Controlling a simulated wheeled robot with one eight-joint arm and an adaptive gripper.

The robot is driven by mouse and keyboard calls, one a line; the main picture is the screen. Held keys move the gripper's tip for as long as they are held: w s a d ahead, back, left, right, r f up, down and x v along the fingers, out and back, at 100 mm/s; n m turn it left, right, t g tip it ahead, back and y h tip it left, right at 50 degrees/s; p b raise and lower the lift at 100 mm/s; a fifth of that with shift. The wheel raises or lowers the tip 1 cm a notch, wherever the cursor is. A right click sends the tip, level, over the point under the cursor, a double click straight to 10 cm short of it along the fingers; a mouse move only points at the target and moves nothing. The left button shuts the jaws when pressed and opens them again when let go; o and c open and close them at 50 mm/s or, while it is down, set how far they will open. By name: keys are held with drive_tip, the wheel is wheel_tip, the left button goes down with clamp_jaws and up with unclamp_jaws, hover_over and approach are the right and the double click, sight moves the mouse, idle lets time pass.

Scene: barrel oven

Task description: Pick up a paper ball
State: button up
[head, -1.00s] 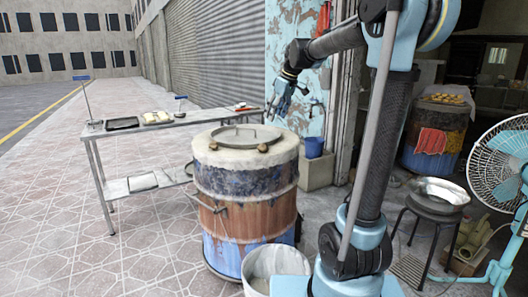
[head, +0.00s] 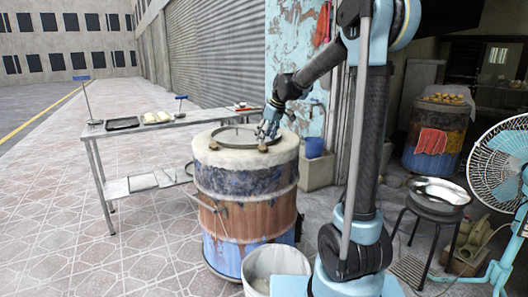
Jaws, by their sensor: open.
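I cannot make out a paper ball for certain in the head view. Two small brown lumps sit on the pale rim of the barrel oven, a left one (head: 213,145) and a right one (head: 263,148); what they are is too small to tell. The barrel oven (head: 245,185) has a round metal lid (head: 232,137) on top. My gripper (head: 267,131) is open and points down over the right side of the oven top, just above the right lump. It partly hides the lid's right edge. I see nothing held in it.
A metal table (head: 165,132) with a dark tray (head: 122,124) and pale items stands behind left. A white bucket (head: 276,265) stands in front of the oven. A stool with a metal bowl (head: 438,191) and a blue fan (head: 503,165) are at right. The left pavement is clear.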

sight(263, 148)
drive_tip(key=shift+x, duration=2.6)
drive_tip(key=shift+w+d, duration=0.1)
drive_tip(key=shift+d, duration=0.05)
drive_tip(key=shift+c, duration=0.5)
drive_tip(key=c, duration=0.5)
drive_tip(key=shift+c, duration=0.3)
